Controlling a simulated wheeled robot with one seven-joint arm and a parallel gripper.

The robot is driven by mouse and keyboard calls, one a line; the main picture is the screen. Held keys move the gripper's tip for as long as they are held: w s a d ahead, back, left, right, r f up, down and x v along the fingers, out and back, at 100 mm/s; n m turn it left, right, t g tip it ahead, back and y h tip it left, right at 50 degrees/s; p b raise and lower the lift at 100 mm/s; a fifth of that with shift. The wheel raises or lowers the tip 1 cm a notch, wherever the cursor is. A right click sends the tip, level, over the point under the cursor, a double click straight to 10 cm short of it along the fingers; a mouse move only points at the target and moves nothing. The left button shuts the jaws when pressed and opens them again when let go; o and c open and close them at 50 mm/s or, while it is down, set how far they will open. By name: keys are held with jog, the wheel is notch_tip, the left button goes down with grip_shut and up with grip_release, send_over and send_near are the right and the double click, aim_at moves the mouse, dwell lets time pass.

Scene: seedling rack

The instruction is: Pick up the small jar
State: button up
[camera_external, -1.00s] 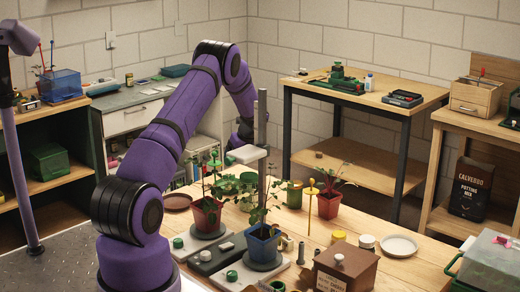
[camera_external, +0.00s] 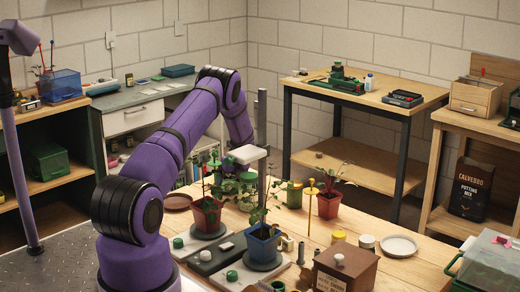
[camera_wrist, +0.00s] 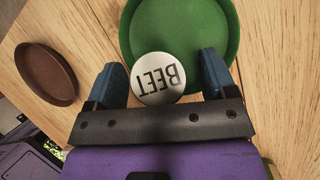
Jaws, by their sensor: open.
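A small round jar with a white top lettered BEET (camera_wrist: 158,78) shows in the wrist view, its lettering upside down. It overlaps the near part of a round green dish (camera_wrist: 226,22); I cannot tell whether it stands in it or in front of it. My gripper (camera_wrist: 165,80) is open, with one blue-grey finger on each side of the jar's top. The jar's sides are hidden. In the external view my gripper is hidden behind the plants and a post.
A brown saucer (camera_wrist: 47,74) lies left of the green dish on the wooden table. In the external view, potted seedlings (camera_external: 263,240), a grey post (camera_external: 262,120) and a brown box (camera_external: 345,272) stand nearby. A pale plate (camera_external: 398,245) lies at the right.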

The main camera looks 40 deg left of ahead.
jog(key=c, duration=1.1)
notch_tip(320, 180, up, 17)
jog(key=f+y, duration=0.1)
jog(key=f, duration=0.1)
jog(key=a+f+n+t+y, duration=0.1)
jog(key=f, duration=0.1)
jog(key=w+f+y, duration=0.1)
jog(key=f, duration=0.1)
jog(key=shift+a+f+t, duration=0.15)
jog(key=shift+a+t, duration=0.25)
jog(key=shift+w+f+y, duration=0.25)
jog(key=shift+f+y, duration=0.15)
jog(key=shift+y, duration=0.1)
jog(key=shift+f, duration=5.1)
